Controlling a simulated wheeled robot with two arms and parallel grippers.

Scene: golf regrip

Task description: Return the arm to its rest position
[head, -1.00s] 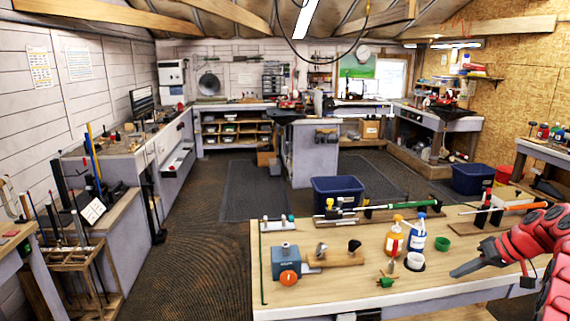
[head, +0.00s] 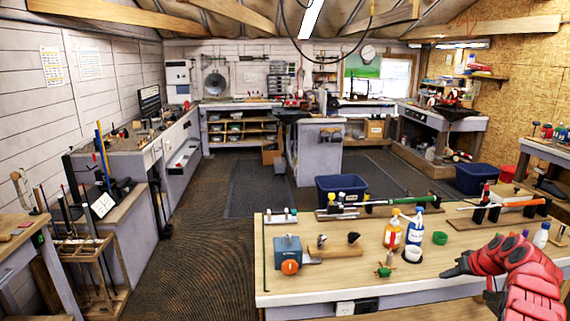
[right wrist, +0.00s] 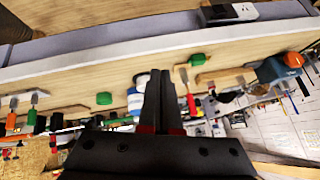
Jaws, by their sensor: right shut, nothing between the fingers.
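My right arm comes in from the lower right of the head view in red. Its dark gripper (head: 452,271) is shut and empty, above the front right part of the wooden workbench (head: 340,283). In the right wrist view the gripper's two dark fingers (right wrist: 160,95) lie close together with nothing between them. Left of the gripper in the head view are a white cup (head: 412,254), a small green tool with a brass tip (head: 384,271) and a blue-and-white bottle (head: 416,229). They stand apart from it. My left gripper does not show.
A blue bin (head: 341,188) stands behind. The bench's front middle is clear.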

